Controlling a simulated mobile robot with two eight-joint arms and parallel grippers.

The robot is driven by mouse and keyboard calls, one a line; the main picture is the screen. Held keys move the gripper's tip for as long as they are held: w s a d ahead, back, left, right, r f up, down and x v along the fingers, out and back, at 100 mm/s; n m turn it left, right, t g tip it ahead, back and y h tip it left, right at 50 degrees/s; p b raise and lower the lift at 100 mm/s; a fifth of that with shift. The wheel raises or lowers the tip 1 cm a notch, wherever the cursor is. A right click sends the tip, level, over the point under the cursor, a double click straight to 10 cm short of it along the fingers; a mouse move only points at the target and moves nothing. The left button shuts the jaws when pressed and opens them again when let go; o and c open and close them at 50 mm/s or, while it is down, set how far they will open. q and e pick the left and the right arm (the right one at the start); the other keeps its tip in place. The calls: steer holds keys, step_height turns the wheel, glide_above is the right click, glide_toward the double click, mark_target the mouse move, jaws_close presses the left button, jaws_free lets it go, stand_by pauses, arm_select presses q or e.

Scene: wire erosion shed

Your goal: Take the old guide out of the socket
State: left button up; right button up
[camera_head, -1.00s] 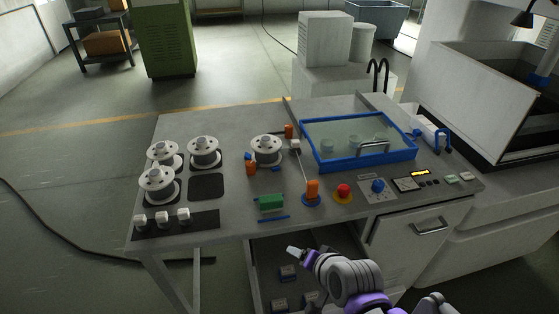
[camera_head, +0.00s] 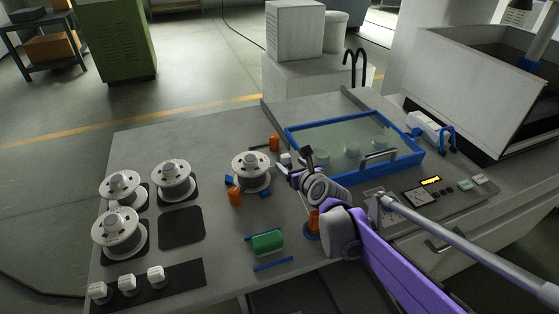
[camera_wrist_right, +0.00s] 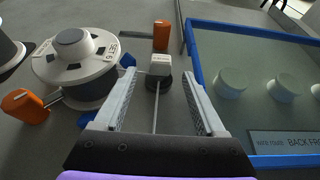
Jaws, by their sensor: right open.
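The old guide (camera_wrist_right: 160,64) is a small pale block in a dark round socket (camera_wrist_right: 158,82), seen ahead in the right wrist view. A thin wire runs from it towards me. In the head view the guide (camera_head: 286,158) shows as a small pale block left of the blue-framed tank. My right gripper (camera_wrist_right: 164,82) is open, its two fingers pointing at the guide with one on each side in the picture. I cannot tell whether the tips are level with it; no grip shows. In the head view the right gripper (camera_head: 291,172) is close by. My left gripper is out of view.
A white wire spool (camera_head: 251,172) stands left of the guide, with an orange post (camera_head: 274,143) behind it. The blue-framed tank (camera_head: 290,137) is close on the right. Three white blocks (camera_head: 127,284) sit on a dark strip at front left. A green piece (camera_head: 267,242) lies near the front.

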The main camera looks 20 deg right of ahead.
mark_target(281, 156)
steer(key=x, duration=0.9)
steer(key=shift+w+f, duration=0.15)
steer(key=shift+w, duration=0.05)
jaws_close()
